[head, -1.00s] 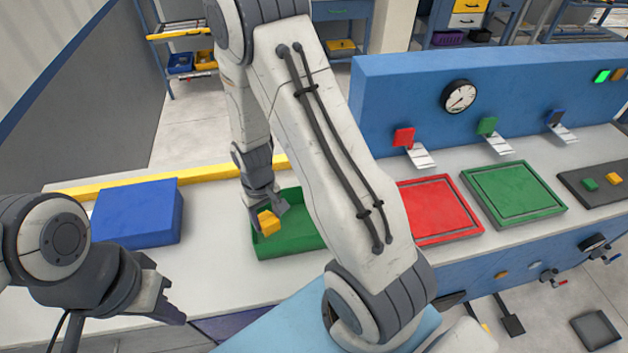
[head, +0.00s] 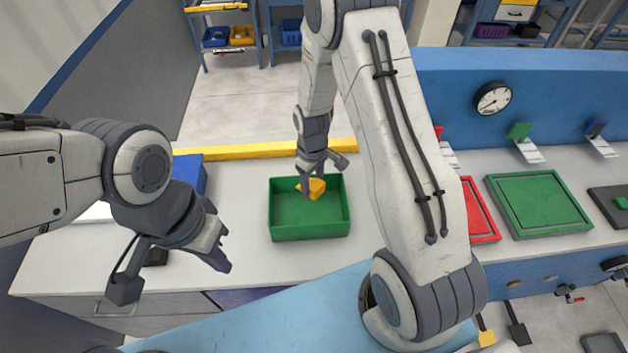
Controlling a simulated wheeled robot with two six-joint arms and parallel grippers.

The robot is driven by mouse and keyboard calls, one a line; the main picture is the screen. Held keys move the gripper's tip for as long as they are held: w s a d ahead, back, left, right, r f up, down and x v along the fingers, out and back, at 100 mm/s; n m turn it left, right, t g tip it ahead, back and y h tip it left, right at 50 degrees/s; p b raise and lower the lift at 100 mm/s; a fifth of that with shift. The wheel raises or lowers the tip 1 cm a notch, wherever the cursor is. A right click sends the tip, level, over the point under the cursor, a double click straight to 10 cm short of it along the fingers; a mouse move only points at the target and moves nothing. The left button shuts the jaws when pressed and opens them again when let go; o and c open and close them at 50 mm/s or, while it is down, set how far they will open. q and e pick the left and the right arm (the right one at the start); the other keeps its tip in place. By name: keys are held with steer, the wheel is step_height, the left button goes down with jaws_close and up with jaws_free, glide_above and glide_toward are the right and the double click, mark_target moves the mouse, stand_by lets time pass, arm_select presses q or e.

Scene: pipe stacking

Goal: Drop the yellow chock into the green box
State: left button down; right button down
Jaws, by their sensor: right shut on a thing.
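The green box (head: 310,232) is an open-topped tray on the white bench, near the middle of the head view. My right gripper (head: 314,184) reaches down from above and is shut on the yellow chock (head: 313,190). The chock is over the box's opening, near its back wall. I cannot tell how high it is above the box floor, and the fingers hide part of it. My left gripper (head: 218,252) is to the left of the box, near the bench front, with no thing seen in it. Its finger gap is not clear.
A blue block-shaped box (head: 192,178) is partly hidden behind my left arm. A yellow strip (head: 250,152) runs along the bench's back edge. A red tray (head: 478,210) and a green tray (head: 538,203) lie to the right. Bare bench lies around the green box.

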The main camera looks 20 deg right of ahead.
mark_target(313, 183)
step_height(313, 183, down, 3)
steer(key=shift+r+b, duration=0.15)
steer(key=shift+b, duration=0.55)
steer(key=shift+c, duration=0.7)
jaws_free()
steer(key=shift+r, duration=0.1)
step_height(313, 183, up, 10)
steer(key=shift+r+b, duration=0.2)
steer(key=shift+b, duration=0.6)
